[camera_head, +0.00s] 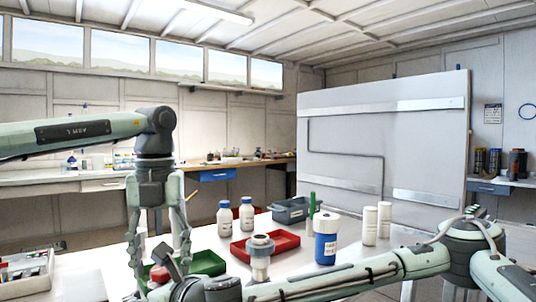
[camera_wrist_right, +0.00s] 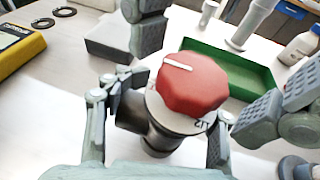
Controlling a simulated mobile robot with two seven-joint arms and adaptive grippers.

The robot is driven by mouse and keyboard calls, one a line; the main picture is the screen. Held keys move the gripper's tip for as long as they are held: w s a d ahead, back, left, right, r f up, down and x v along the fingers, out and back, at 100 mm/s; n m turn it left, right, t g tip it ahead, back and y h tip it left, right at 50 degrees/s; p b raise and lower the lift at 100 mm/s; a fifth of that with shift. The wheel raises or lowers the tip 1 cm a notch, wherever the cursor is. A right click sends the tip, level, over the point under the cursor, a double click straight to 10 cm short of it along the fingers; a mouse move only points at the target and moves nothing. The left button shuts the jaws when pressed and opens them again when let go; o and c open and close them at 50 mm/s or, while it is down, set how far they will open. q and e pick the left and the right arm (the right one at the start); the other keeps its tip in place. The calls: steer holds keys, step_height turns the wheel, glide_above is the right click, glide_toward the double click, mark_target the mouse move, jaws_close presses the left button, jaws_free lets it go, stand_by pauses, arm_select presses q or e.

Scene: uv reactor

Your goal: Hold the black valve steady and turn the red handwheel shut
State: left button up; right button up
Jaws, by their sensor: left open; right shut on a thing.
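The red handwheel (camera_wrist_right: 192,84), faceted with a white line on top, sits on the black valve (camera_wrist_right: 157,142) in the right wrist view. In the head view only a bit of the handwheel (camera_head: 159,274) shows low at left, and the valve body is hidden. My right gripper (camera_wrist_right: 160,112) is shut on the black valve, one finger on each side, below the handwheel. My left gripper (camera_head: 160,266) points down from above and is open. Its fingers stand on opposite sides of the handwheel; I cannot tell whether they touch it.
A green tray (camera_wrist_right: 264,72) lies beside the valve. A grey block (camera_wrist_right: 108,40) and yellow device (camera_wrist_right: 22,42) lie opposite.

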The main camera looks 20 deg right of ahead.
arm_select(q)
steer(key=n, duration=0.5)
steer(key=shift+r, duration=0.1)
arm_select(e)
steer(key=shift+f, duration=0.1)
arm_select(q)
steer(key=n, duration=0.5)
step_height(320, 180, up, 12)
steer(key=w+d+r+h, duration=0.1)
steer(key=d+r+h, duration=0.2)
steer(key=d+h, duration=0.7)
steer(key=w+d+r+n+t+h, duration=0.1)
steer(key=d+r+n+h, duration=0.1)
steer(key=d+r, duration=0.8)
steer(key=shift+w+d+n+h, duration=0.25)
steer(key=shift+w+n+h, duration=0.1)
steer(key=shift+h, duration=0.35)
